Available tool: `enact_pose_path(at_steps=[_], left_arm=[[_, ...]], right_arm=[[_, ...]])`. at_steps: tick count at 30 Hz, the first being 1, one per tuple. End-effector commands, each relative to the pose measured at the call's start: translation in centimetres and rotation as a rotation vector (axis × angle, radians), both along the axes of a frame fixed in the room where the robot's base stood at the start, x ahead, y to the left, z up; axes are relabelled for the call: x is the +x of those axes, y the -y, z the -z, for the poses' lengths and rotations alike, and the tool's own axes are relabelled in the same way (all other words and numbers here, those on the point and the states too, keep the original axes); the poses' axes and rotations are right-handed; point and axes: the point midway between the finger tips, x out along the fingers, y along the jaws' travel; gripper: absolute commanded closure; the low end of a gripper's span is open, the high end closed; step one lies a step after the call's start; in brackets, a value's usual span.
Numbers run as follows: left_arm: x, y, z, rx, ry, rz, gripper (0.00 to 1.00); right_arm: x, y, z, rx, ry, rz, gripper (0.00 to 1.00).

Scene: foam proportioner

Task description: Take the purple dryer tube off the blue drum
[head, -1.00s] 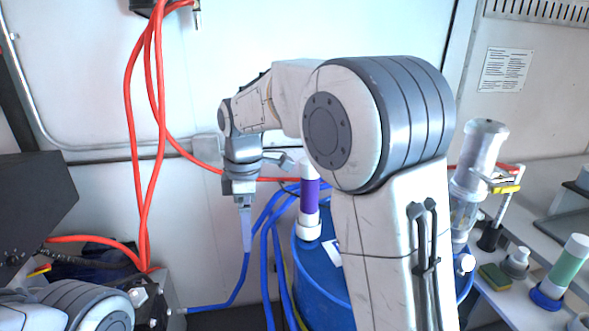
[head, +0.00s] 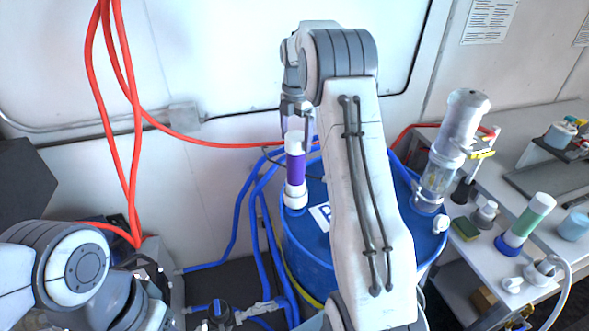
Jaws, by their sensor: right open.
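The purple dryer tube (head: 296,168) stands upright on the blue drum (head: 305,248), near the left side of its lid. It has a white cap and a white base fitting. My right gripper (head: 297,118) points down at the top of the tube, overlapping the cap in the picture. It is open; whether it touches the tube cannot be told, and its fingertips are partly hidden. My right forearm covers the middle of the drum. My left arm shows at the lower left, but its gripper is out of view.
A clear cylinder with a grey top (head: 461,125) stands at the drum's right side. A bench (head: 482,246) at the right holds a green-and-white tube (head: 528,217) and small parts. Red hoses (head: 128,110) hang at the left; blue hoses (head: 243,220) run beside the drum.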

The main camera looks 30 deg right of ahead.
Motion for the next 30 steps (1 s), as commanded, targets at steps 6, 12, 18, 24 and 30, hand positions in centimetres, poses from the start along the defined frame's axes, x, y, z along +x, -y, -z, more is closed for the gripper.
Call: enact_pose_path(at_steps=[6, 12, 18, 24, 30], left_arm=[[0.0, 0.0, -2.4, -0.001, 0.001, 0.002, 0.5], [0.0, 0.0, -2.7, 0.0, 0.0, 0.001, 0.5], [0.0, 0.0, -2.6, 0.0, 0.0, 0.001, 0.5], [0.0, 0.0, -2.6, 0.0, 0.0, 0.001, 0.5], [0.0, 0.0, -2.6, 0.0, 0.0, 0.001, 0.5]], right_arm=[[-0.3, -0.5, 3.0, 0.003, -0.006, -0.002, 0.0], [-0.2, -0.5, 4.6, 0.001, -0.001, -0.003, 0.0], [-0.1, -0.6, 4.6, 0.0, 0.0, -0.003, 0.08], [-0.1, -0.6, 4.6, 0.0, 0.0, -0.003, 0.84], [-0.1, -0.6, 4.5, -0.001, 0.002, -0.003, 1.0]])
